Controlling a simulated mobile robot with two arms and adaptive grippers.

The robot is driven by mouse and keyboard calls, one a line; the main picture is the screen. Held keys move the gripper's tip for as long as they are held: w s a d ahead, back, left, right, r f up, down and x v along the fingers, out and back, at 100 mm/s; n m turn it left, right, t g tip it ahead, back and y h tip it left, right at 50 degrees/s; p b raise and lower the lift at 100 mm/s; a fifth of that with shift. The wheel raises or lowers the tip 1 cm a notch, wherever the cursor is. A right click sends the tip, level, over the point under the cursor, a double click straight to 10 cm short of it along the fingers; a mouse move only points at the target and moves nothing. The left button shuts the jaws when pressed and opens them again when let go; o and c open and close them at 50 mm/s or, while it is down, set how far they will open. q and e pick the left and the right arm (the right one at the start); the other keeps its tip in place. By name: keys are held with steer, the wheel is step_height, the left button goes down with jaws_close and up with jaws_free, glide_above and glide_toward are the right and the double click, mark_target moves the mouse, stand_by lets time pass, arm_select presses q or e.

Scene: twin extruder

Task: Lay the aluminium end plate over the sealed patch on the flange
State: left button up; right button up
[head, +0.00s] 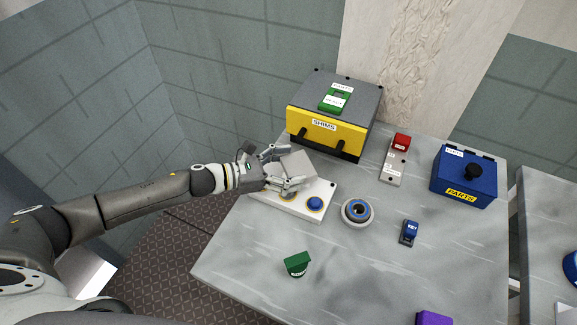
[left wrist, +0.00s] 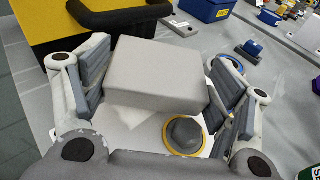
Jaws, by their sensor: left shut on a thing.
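My left gripper (head: 282,168) is shut on a light grey block-like plate (head: 297,164). The plate also shows between the fingers in the left wrist view (left wrist: 160,70), tilted. It is held over a white base plate (head: 311,211), which I take for the flange. A blue dome (head: 315,204) sits at that base's right end. In the left wrist view a grey dome with a yellow ring (left wrist: 184,134) shows just below the held plate. Whether the plate touches anything, I cannot tell. I cannot make out a sealed patch. My right gripper is out of view.
A yellow SHIMS box (head: 318,136) with black handles stands close behind the gripper. A round ring piece (head: 357,212), a blue KEY piece (head: 409,231), a red-topped switch (head: 398,155), a blue PARTS box (head: 464,178) and a green block (head: 297,264) stand around. The front table is mostly clear.

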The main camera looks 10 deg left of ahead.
arm_select(q)
steer(key=shift+w+f, duration=0.1)
steer(key=shift+f, duration=0.2)
steer(key=o, duration=1.8)
steer(key=shift+w+a, duration=0.1)
steer(key=shift+a, duration=0.05)
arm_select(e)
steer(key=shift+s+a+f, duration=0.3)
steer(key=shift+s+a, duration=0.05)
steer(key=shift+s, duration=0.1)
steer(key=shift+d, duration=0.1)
arm_select(q)
steer(key=shift+r, duration=0.3)
steer(key=b+v, duration=0.3)
steer(key=v, duration=0.7)
steer(key=shift+s+a, duration=0.3)
steer(key=shift+s+a+r+b, duration=0.25)
steer(key=shift+s+a+b, duration=0.05)
steer(key=shift+a, duration=0.15)
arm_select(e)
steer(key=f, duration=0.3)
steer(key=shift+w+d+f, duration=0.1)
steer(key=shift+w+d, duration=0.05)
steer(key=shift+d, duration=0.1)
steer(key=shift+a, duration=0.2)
